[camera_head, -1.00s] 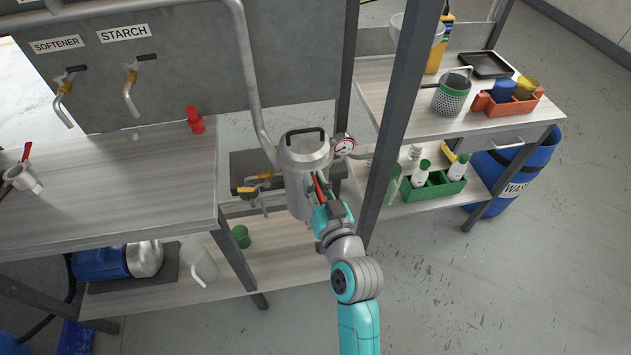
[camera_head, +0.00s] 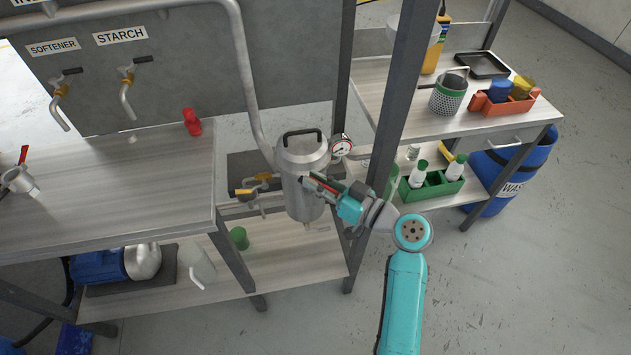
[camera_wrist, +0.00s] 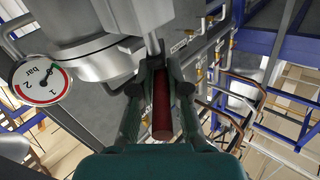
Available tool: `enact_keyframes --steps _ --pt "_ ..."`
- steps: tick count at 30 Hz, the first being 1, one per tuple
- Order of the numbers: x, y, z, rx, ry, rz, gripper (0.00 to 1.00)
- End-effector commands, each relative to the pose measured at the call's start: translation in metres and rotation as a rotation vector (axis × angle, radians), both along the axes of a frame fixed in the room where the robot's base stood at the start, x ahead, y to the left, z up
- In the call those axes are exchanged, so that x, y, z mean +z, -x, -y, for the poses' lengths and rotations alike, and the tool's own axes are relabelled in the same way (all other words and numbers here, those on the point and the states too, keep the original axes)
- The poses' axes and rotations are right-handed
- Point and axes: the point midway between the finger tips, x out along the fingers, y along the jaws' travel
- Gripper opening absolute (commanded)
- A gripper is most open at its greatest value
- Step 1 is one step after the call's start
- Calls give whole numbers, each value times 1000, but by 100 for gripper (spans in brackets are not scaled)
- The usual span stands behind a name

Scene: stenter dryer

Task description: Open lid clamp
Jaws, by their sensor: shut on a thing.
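In the head view my gripper (camera_head: 318,184) reaches in from the right at the vessel's front, just below the lid rim. The clamp itself is mostly hidden by the fingers. The lid rests on the vessel and looks level.
A pressure gauge (camera_head: 341,145) sticks out at the vessel's right, close to my gripper; it also shows in the wrist view (camera_wrist: 40,82). A dark frame post (camera_head: 397,110) stands just right. A yellow-handled valve (camera_head: 258,180) is at the left. A pipe (camera_head: 245,90) runs down behind.

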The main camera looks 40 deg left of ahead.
Motion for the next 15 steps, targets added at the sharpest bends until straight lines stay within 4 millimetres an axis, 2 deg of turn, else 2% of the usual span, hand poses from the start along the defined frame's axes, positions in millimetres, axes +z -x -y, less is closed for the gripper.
enact_keyframes --steps 6,15 --pt "-1 -3 -1 190 3 -4 0" --pt "-2 -5 -2 378 5 -3 0"
